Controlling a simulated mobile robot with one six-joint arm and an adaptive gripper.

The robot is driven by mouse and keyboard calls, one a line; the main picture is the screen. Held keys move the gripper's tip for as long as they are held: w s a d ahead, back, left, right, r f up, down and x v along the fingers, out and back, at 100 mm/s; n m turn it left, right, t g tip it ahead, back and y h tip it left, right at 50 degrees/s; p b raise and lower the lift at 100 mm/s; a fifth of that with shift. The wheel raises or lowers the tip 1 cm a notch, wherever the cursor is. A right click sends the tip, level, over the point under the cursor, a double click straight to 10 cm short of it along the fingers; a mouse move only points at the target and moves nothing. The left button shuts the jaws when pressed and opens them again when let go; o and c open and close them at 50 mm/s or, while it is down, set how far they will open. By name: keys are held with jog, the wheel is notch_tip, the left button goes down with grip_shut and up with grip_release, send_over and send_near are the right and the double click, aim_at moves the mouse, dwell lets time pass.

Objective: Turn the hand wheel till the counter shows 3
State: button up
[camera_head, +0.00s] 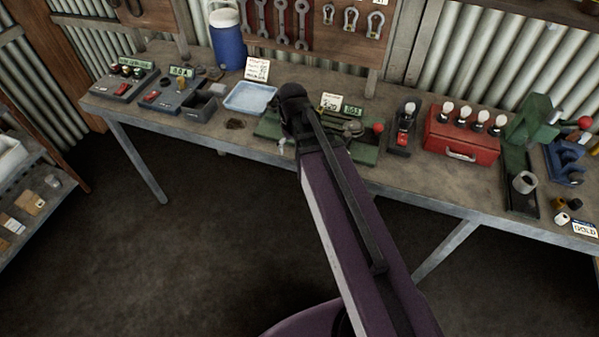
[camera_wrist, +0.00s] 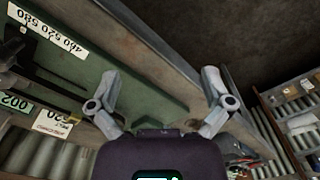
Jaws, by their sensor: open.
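A green machine (camera_head: 365,155) lies on the bench, partly hidden behind my arm. A small green counter display (camera_head: 352,110) stands behind it; in the wrist view the display (camera_wrist: 15,102) seems to read 002, small and tilted. A red knob (camera_head: 378,127) stands at the machine's right end. I cannot clearly make out the hand wheel, which may be partly hidden by my arm. My gripper (camera_wrist: 160,84) is open and empty, its fingers apart over the front edge of the machine's green base (camera_wrist: 135,62). In the head view my wrist hides most of the gripper.
A blue tray (camera_head: 249,97) lies left of the machine. A block with a red switch (camera_head: 403,130) and a red box (camera_head: 461,138) stand to the right. The bench's front edge (camera_wrist: 185,65) runs under my gripper. A shelf (camera_head: 30,190) stands at the far left.

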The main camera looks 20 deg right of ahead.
jog(key=s+f+m+b, duration=0.2)
jog(key=s+f, duration=0.1)
jog(key=s, duration=0.3)
jog(key=shift+s+b, duration=0.15)
jog(key=shift+b, duration=0.2)
jog(key=shift+f, duration=0.1)
jog(key=shift+s, duration=0.3)
dwell(1.2)
jog(key=c, duration=0.6)
